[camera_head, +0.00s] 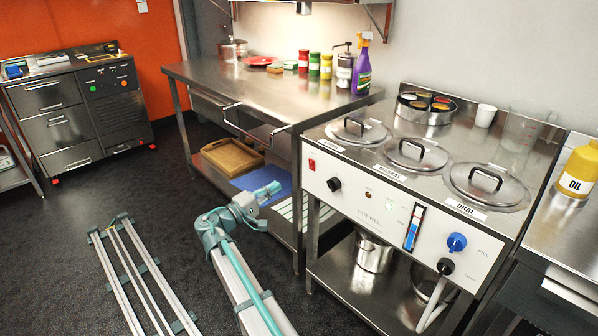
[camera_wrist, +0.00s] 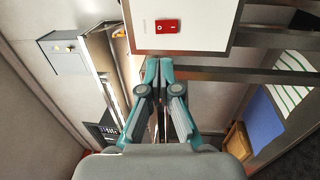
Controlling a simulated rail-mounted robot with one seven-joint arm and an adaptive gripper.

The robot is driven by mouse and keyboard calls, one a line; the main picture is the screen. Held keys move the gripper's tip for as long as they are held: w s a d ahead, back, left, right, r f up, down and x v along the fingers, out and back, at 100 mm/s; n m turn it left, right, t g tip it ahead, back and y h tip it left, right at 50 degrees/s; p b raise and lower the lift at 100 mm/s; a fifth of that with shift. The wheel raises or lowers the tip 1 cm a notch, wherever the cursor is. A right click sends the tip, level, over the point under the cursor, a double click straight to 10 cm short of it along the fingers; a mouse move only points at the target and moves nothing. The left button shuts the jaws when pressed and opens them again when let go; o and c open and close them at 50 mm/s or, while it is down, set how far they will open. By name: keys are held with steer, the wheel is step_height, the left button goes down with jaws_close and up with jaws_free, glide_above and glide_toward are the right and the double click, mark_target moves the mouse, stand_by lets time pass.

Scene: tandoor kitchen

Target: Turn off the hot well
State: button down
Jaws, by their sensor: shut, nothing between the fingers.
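The hot well is a steel counter unit with a white front panel (camera_head: 375,225) marked HOT WELL and three lidded wells on top. A red rocker switch (camera_head: 312,164) sits at the panel's upper left corner; a black knob (camera_head: 334,184) is below it. A small round lamp (camera_head: 368,194) is too small to tell lit or unlit. My gripper (camera_head: 276,187) is shut and empty, left of the panel and apart from it. In the wrist view the red switch (camera_wrist: 167,26) is just above my shut fingertips (camera_wrist: 160,66). Which side of the switch is pressed cannot be told.
A blue fill knob (camera_head: 457,242) and a lower black knob (camera_head: 445,266) are at the panel's right. A steel table (camera_head: 225,80) with a bar handle (camera_head: 255,120) stands behind my gripper. Pots (camera_head: 372,253) sit on the lower shelf.

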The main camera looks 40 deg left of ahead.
mark_target(312, 163)
steer(key=w, duration=0.4)
steer(key=w+d+r, duration=0.1)
steer(key=w, duration=0.8)
steer(key=shift+w+d+r, duration=0.25)
steer(key=shift+w+r, duration=0.05)
steer(key=shift+w, duration=0.1)
